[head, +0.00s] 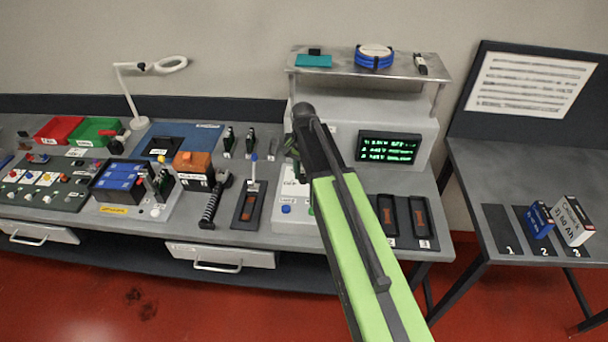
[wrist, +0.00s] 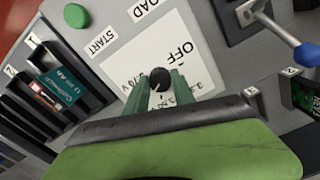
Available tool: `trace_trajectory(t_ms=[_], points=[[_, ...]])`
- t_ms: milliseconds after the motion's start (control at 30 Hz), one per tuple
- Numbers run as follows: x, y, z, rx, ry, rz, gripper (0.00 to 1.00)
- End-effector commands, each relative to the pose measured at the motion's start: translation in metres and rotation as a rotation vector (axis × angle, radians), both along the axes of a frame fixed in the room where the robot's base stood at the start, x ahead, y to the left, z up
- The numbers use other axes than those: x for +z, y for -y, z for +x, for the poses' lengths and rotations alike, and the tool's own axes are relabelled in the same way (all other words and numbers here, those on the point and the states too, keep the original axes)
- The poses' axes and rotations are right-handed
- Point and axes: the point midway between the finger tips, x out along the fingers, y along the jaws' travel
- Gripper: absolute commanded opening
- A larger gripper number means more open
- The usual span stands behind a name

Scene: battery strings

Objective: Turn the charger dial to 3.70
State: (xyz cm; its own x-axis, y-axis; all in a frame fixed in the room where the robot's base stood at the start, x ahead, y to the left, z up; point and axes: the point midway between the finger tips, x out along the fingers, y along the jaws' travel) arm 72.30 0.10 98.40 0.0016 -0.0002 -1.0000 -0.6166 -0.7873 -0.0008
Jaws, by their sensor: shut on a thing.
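The charger dial (wrist: 160,78) is a dark round knob on a white label panel in the wrist view. The panel (wrist: 143,52) carries the word OFF and voltage marks, partly hidden by my gripper; the dial's exact setting cannot be read. My gripper (wrist: 161,88) is shut on the dial, with one green finger on each side. In the head view the white and grey charger (head: 345,125) stands at the back of the bench, and my arm hides the dial and most of the panel. Its dark screen (head: 388,147) shows green text too small to read.
A green START button (wrist: 76,15) sits beside the panel. Slots holding a teal battery (wrist: 60,87) lie at the left of the wrist view. A side table (head: 470,170) stands at the right.

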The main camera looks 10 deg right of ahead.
Motion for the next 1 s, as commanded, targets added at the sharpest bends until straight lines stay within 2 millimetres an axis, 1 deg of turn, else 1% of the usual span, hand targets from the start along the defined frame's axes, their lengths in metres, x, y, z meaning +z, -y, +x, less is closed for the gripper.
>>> trace_trajectory(t_ms=[33,200,500,733,1000], points=[[-0.0006,0.0000,-0.0027,-0.040,-0.008,0.000,0.00],[-0.0005,0.0000,-0.0026,-0.182,-0.008,0.000,0.00],[-0.0005,-0.0002,-0.0027,-0.364,-0.008,-0.001,0.00],[-0.0005,-0.0002,-0.0027,-0.432,-0.008,-0.001,0.00],[-0.0005,-0.0003,-0.0027,-0.452,-0.008,-0.001,0.00]])
